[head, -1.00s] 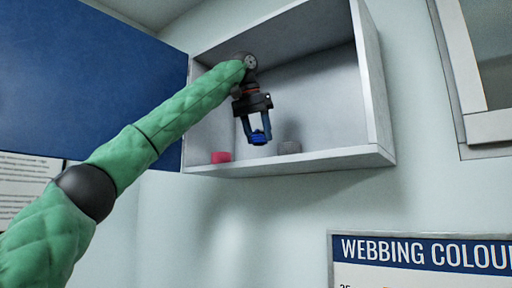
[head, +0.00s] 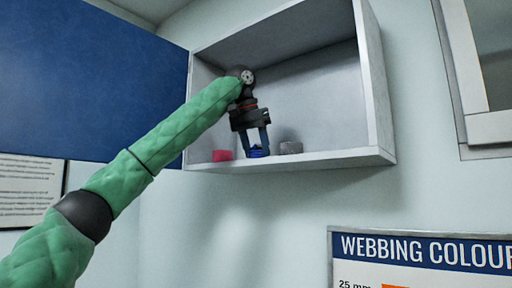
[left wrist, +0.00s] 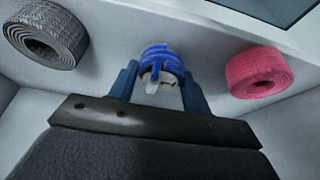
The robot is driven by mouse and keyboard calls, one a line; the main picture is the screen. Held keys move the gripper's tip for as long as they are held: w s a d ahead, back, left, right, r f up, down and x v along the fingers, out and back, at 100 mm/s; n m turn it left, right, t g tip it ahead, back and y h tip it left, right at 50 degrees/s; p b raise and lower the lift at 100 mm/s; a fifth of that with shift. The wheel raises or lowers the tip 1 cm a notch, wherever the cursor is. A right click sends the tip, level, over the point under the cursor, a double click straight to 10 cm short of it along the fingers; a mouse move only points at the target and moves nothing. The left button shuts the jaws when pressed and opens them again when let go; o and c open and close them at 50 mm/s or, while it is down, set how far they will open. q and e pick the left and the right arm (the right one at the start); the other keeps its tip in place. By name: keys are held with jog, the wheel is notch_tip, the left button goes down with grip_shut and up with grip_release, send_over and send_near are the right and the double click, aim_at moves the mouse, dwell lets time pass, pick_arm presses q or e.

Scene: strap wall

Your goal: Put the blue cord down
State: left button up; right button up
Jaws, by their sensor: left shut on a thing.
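The blue cord (head: 257,152) is a small coiled bundle held between the fingers of my left gripper (head: 257,148), inside the open wall cabinet. In the left wrist view the blue cord (left wrist: 161,62) sits between the two blue fingertips of the left gripper (left wrist: 160,82), with a pale band around it. In the head view the cord is at the level of the cabinet floor (head: 330,160); I cannot tell whether it touches. My right gripper is not in view.
A pink webbing roll (head: 222,155) stands left of the cord and a grey webbing roll (head: 290,147) right of it, both on the cabinet floor. The blue cabinet door (head: 90,80) is open to the left. A webbing colour sign (head: 420,255) hangs below.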

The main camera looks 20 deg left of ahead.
pick_arm(q)
jog(key=shift+w+f, duration=0.1)
jog(key=shift+f, duration=0.1)
jog(key=o, duration=1)
jog(key=shift+r, duration=0.2)
jog(key=shift+s+a+r+b, duration=0.15)
jog(key=shift+s+r+b, duration=0.15)
jog(key=shift+r, duration=0.25)
jog(key=b+v, duration=0.2)
jog(key=v, duration=0.8)
jog(key=shift+r, duration=0.35)
